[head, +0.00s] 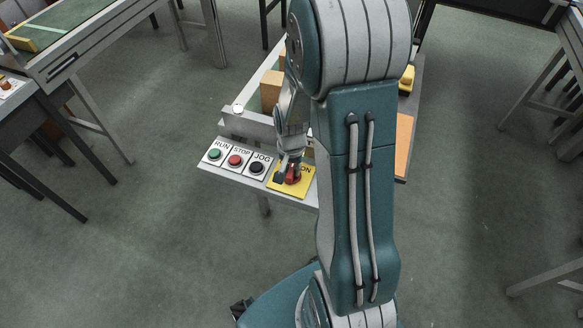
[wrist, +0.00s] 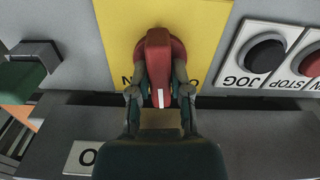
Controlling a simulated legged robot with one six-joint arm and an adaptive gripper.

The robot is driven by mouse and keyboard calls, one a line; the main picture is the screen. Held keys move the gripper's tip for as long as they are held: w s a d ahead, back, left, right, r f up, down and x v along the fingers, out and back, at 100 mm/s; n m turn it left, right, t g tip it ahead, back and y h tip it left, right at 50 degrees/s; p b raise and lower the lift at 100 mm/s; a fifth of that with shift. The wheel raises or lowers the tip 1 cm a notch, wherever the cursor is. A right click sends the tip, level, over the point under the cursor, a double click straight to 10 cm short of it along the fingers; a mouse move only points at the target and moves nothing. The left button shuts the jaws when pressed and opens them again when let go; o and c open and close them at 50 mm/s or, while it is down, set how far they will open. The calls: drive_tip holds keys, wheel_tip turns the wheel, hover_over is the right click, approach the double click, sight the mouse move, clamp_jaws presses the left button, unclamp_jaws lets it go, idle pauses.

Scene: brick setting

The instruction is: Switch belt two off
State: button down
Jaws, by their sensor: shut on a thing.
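A red rotary knob (wrist: 158,48) sits on a yellow plate (wrist: 208,22) on the grey control panel. In the wrist view the knob points up and down the picture, with a white mark near its lower end. My gripper (wrist: 159,75) has one finger on each side of the knob and is closed on it. In the head view the knob (head: 293,174) is partly hidden by my gripper (head: 287,172), and "ON" shows at the right of the yellow plate (head: 285,190).
Beside the plate are a green RUN button (head: 214,154), a red STOP button (head: 235,160) and a black JOG button (head: 257,167). A cardboard box (head: 270,91) sits behind the panel. Another bench (head: 75,45) stands at the left, with open floor between.

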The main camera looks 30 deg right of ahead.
drive_tip(key=shift+n, duration=0.3)
drive_tip(key=n, duration=0.3)
drive_tip(key=shift+n, duration=2)
drive_tip(key=c, duration=0.6)
unclamp_jaws()
drive_tip(key=shift+o, duration=0.2)
